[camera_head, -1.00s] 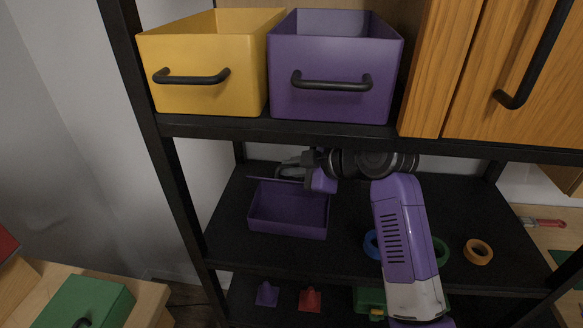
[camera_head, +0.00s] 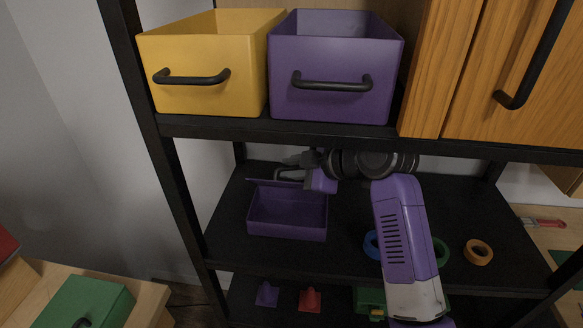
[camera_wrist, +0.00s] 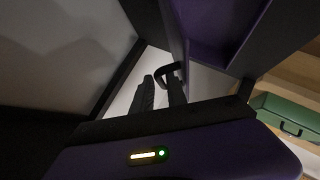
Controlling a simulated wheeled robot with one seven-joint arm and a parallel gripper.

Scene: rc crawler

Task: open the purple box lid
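The purple box (camera_head: 287,219) sits on the middle shelf, and its inside shows. Its lid (camera_head: 262,182) appears as a thin, nearly edge-on strip along the back, raised; a large purple surface, likely the lid (camera_wrist: 207,28), shows in the wrist view. My gripper (camera_head: 296,160) is behind the box's back right corner, close to the lid. In the wrist view, the dark fingers of my gripper (camera_wrist: 160,80) stand apart with a pale gap between them. A black loop handle (camera_wrist: 167,70) is at the fingertips; whether they touch it is unclear.
A yellow bin (camera_head: 205,60) and a purple bin (camera_head: 335,95) stand on the shelf above, close over my arm. Blue, green and orange rings (camera_head: 478,252) lie right of the box. A green case (camera_wrist: 285,117) shows in the wrist view.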

